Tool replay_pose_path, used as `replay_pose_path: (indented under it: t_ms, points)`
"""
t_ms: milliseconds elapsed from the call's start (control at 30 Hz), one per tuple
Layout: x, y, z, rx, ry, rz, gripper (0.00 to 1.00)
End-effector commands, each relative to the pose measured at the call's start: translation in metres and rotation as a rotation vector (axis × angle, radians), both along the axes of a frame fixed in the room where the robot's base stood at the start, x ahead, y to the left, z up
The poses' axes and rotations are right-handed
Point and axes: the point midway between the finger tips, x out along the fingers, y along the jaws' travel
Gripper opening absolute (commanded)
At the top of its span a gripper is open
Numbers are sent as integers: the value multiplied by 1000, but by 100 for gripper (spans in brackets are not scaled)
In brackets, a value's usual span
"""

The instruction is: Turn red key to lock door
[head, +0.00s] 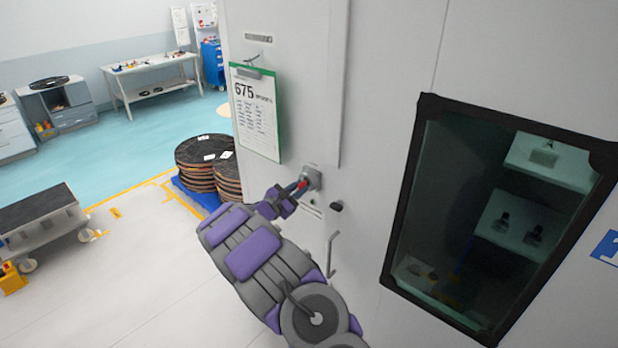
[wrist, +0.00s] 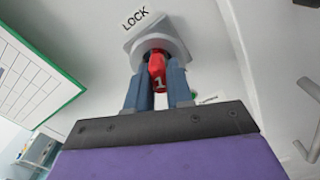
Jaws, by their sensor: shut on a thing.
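In the head view the key (head: 302,184) shows as a small red spot between my gripper (head: 297,188) and the lock housing (head: 313,176). The lock is on the white door or panel (head: 385,60). The inside of the lock is hidden.
A clipboard (head: 257,115) marked 675 hangs left of the lock. A metal handle (head: 331,255) is below it, and a black-framed window (head: 409,180) is to the right. Stacked dark reels (head: 205,150) and a cart (head: 40,220) stand on the floor at left.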

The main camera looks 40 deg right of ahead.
Motion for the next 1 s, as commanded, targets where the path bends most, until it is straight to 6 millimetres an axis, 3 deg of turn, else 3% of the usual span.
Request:
replay_pose_path:
  t_ms: [367,1000]
  points:
    - [-1,0,0,0,9,-2,0]
    - [-1,0,2,-17,219,-2,0]
